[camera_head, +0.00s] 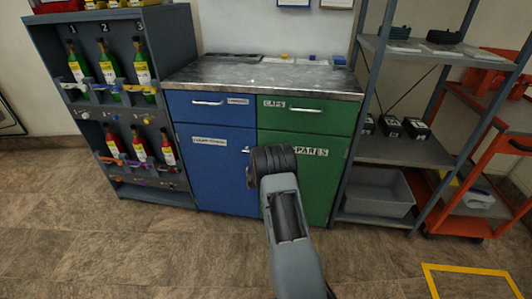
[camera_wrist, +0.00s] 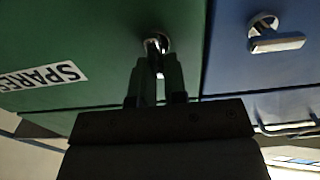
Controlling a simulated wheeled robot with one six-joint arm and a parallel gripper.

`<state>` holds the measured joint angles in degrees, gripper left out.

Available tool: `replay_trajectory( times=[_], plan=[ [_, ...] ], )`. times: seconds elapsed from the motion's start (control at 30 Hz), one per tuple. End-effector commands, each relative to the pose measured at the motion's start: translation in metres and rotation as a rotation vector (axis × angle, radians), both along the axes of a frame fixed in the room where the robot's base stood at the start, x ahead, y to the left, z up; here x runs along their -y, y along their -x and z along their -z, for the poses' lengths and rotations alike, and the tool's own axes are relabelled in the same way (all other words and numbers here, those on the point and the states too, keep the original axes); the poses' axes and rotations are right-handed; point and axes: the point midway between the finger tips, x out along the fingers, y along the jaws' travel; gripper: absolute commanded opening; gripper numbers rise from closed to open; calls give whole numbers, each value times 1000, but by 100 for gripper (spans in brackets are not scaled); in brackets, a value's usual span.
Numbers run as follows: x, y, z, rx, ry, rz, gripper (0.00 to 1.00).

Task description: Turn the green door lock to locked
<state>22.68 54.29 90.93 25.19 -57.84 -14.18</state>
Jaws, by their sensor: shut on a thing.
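The green door (camera_head: 311,178) with the SPARES label is at the lower right of the cabinet. Its lock (camera_wrist: 156,42) is a small metal turn-knob on a round plate, near the door's edge in the wrist view. The knob's grip points along my fingers there, toward the camera's lower side. My gripper (camera_wrist: 156,66) is shut on this knob, one finger on each side, and the fingers hide part of it. In the head view my wrist hides the lock and the fingertips.
The blue door (camera_head: 213,165) adjoins the green one; its similar lock (camera_wrist: 277,37) has its grip lying crosswise in the wrist view. A bottle rack (camera_head: 127,196) stands left, grey shelving (camera_head: 410,150) with a bin (camera_head: 379,195) right. The floor in front is clear.

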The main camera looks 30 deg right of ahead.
Motion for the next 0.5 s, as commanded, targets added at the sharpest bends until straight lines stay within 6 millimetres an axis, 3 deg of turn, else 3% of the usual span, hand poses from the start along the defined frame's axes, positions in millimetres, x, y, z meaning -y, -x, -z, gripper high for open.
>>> replay_trajectory(
  times=[0.5],
  plan=[
    [-3, -5, 2, -194, 202, -2, 0]
  ],
)
